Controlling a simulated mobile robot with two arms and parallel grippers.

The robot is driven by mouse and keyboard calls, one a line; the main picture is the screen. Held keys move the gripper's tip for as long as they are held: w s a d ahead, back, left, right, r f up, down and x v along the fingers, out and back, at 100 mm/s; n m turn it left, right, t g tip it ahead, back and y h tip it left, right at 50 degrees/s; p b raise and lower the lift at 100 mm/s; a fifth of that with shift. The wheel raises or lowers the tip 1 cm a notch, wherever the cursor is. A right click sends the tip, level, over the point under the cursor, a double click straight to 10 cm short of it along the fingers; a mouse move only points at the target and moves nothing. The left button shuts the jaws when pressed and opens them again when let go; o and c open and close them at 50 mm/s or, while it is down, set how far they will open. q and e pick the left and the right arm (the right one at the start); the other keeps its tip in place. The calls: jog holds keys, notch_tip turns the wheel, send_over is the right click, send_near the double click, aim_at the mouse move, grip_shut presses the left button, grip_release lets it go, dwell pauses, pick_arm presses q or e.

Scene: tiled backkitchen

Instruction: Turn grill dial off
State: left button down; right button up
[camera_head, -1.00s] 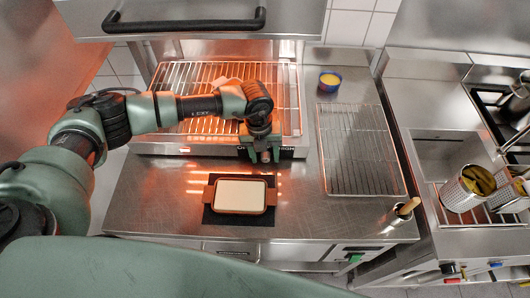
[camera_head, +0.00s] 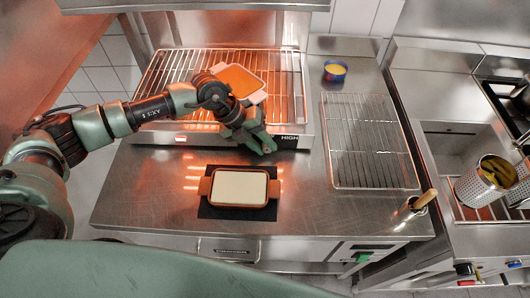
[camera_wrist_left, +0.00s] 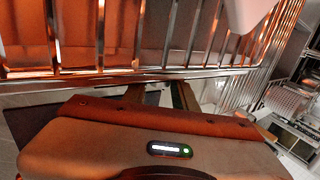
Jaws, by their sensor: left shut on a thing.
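The grill (camera_head: 290,105) stands at the back of the counter, glowing orange over its wire rack. Its steel front panel bears the label "HIGH" at the right. My left gripper (camera_head: 262,146) is at this panel, just left of the label, its fingers tilted down to the right. It is shut on the grill dial, which the fingers hide from the head view. In the left wrist view the gripper's fingers (camera_wrist_left: 158,97) reach toward the grill front under the rack bars (camera_wrist_left: 130,72); the dial cannot be made out there. My right gripper is out of view.
An orange dish with pale handles (camera_head: 240,80) sits on the grill rack. A pale rectangular dish (camera_head: 240,188) lies on a dark mat in front. The counter's front left is clear.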

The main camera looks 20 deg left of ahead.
pick_arm(q)
jog(key=shift+a+f+h, duration=0.1)
jog(key=shift+f+h, duration=0.1)
jog(key=shift+h, duration=0.1)
jog(key=shift+r, duration=0.2)
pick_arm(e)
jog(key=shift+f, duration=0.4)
pick_arm(q)
jog(key=c, duration=1.1)
grip_release()
jog(key=shift+b+v, duration=1.15)
jog(key=shift+v, duration=2.75)
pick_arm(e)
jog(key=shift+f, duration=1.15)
